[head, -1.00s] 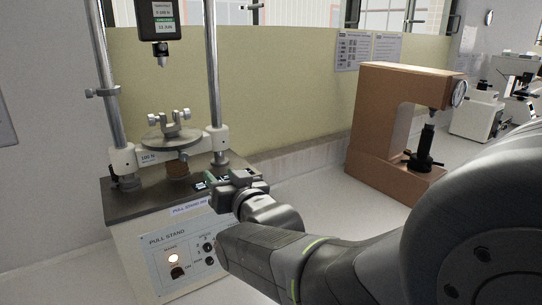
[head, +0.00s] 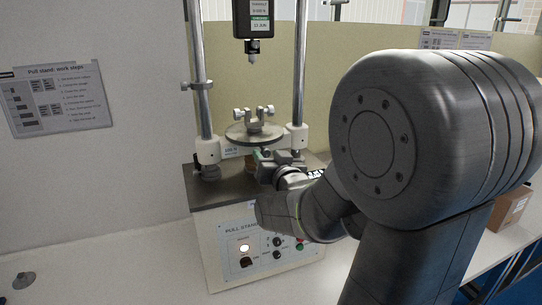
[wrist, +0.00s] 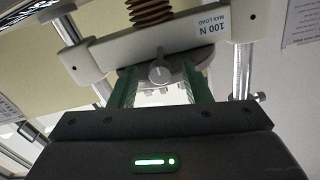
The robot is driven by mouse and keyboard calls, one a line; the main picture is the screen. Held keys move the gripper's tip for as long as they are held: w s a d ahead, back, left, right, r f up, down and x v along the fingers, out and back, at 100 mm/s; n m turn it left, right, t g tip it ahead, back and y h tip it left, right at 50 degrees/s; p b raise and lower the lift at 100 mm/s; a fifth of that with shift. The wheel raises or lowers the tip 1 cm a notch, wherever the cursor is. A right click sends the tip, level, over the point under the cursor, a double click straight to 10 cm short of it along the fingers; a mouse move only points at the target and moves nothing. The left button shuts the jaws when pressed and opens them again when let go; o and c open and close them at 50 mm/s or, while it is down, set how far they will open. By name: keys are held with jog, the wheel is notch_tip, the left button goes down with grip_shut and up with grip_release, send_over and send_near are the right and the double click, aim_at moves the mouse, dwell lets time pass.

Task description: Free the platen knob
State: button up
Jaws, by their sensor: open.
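The pull stand's round platen (head: 240,137) sits on the white crosshead between two steel columns. The platen knob (wrist: 160,72), grey with a raised grip bar, shows in the wrist view in front of the crosshead marked 100 N. In the head view my gripper hides it. My gripper (head: 262,155) is at the front edge of the platen. In the wrist view its green fingers (wrist: 160,86) are open, one on each side of the knob, with gaps on both sides. I cannot tell how deep the knob lies between them.
A force gauge (head: 253,17) hangs above the platen. A brown bellows (wrist: 150,10) is beside the crosshead in the wrist view. The control panel (head: 262,243) has a lit lamp.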

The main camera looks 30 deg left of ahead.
grip_shut()
